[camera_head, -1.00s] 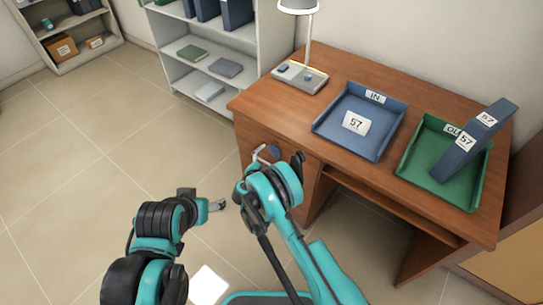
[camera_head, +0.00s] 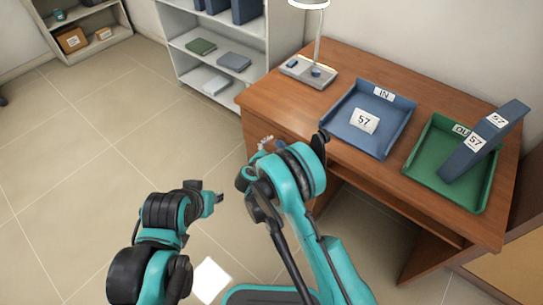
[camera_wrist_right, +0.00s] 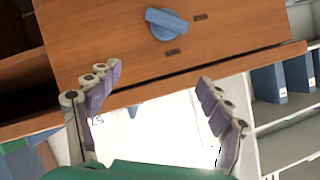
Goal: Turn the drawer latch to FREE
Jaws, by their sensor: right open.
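The drawer latch is a blue knob with a raised bar (camera_wrist_right: 167,23) on the wooden drawer front (camera_wrist_right: 225,45). In the wrist view, the bar lies slightly tilted, with a small dark mark to its upper right and another below it. The marks are too small to read. My right gripper (camera_wrist_right: 160,76) is open and empty, its fingers spread below the latch in the picture, not touching it. In the head view my right arm hides most of the latch area. My left gripper (camera_head: 218,191) is low over the floor, away from the desk; its jaws are unclear.
The desk (camera_head: 285,105) carries a lamp (camera_head: 310,68), a blue tray (camera_head: 348,140) and a green tray (camera_head: 440,185) with a blue binder (camera_head: 490,140) leaning in it. A shelf unit (camera_head: 250,60) stands behind left. The floor at left is clear.

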